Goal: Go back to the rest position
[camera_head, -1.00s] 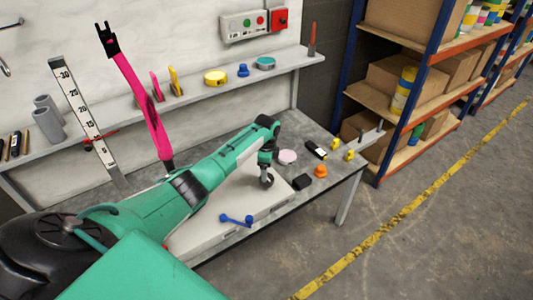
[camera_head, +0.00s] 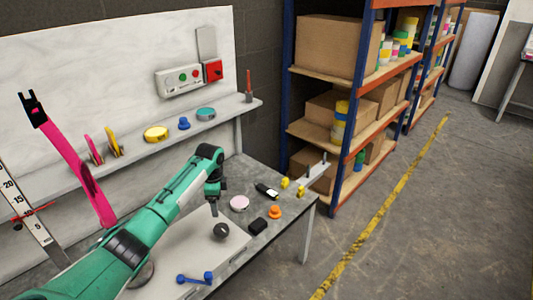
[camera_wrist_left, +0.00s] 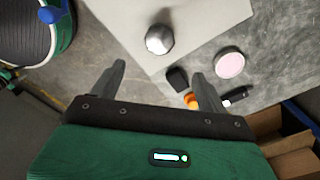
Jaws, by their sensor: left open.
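My left gripper (camera_head: 214,207) hangs down from its green arm over the workbench, open. The left wrist view shows its two fingers (camera_wrist_left: 160,78) spread wide with nothing between them. A dark grey round knob-like piece (camera_head: 221,231) rests on the white board (camera_head: 185,245), apart from the fingers; it also shows beyond the fingertips in the left wrist view (camera_wrist_left: 160,39). My right gripper is in neither view.
On the bench (camera_head: 250,245) lie a blue double-ended piece (camera_head: 195,278), a pink disc (camera_head: 239,203), a black block (camera_head: 258,227) and an orange piece (camera_head: 275,212). A wall shelf (camera_head: 225,113) runs behind. Shelving (camera_head: 360,100) stands right; the floor aisle is open.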

